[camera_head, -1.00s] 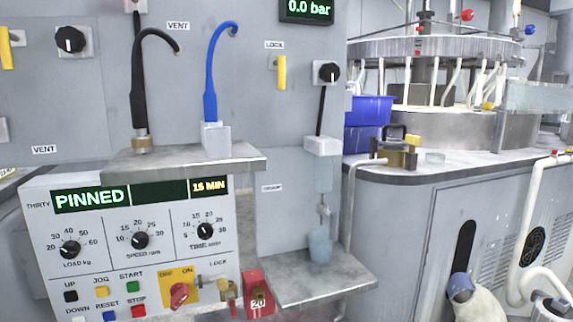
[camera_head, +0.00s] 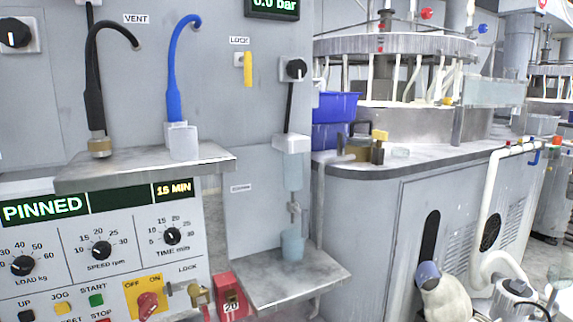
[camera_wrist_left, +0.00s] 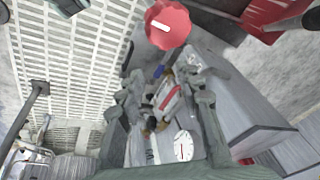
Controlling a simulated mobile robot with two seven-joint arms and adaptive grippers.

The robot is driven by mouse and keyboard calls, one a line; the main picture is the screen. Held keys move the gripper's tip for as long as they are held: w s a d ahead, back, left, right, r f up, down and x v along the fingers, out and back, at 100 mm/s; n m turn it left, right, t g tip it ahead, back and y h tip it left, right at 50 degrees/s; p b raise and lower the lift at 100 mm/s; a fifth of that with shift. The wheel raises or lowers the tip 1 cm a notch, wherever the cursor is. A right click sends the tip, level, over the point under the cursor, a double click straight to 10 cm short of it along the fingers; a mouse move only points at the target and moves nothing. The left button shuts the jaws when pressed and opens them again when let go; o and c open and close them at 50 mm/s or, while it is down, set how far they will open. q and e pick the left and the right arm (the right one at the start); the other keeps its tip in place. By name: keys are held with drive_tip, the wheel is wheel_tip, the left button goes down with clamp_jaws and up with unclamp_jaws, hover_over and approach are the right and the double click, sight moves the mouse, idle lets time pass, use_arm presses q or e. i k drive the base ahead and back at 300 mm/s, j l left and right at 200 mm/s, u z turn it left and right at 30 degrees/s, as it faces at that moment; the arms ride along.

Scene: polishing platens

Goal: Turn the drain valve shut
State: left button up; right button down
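A small metal stopcock (camera_head: 295,209) sits between a clear column (camera_head: 292,172) and a pale blue cup (camera_head: 292,246) in the head view. It may be the drain valve; the small label (camera_head: 241,188) left of it is too blurred to read. Its handle position cannot be made out. My left gripper (camera_wrist_left: 166,85) shows only in the left wrist view, with its two fingers apart and nothing visibly held between them. A red round knob (camera_wrist_left: 167,24) with a white bar lies beyond the fingers.
A grey shelf (camera_head: 310,278) stands under the cup. A control panel (camera_head: 130,240) with dials and a red switch (camera_head: 147,305) is at lower left. A red block (camera_head: 229,292) sits beside the shelf. A grey cabinet (camera_head: 375,225) with blue bins (camera_head: 335,106) bounds the right.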

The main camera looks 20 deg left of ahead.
sight(303, 214)
drive_tip(key=k, duration=0.4)
drive_tip(key=k+l+z, duration=0.25)
drive_tip(key=z, duration=0.15)
drive_tip(key=k+l+z, duration=0.2)
drive_tip(key=l+z, duration=0.2)
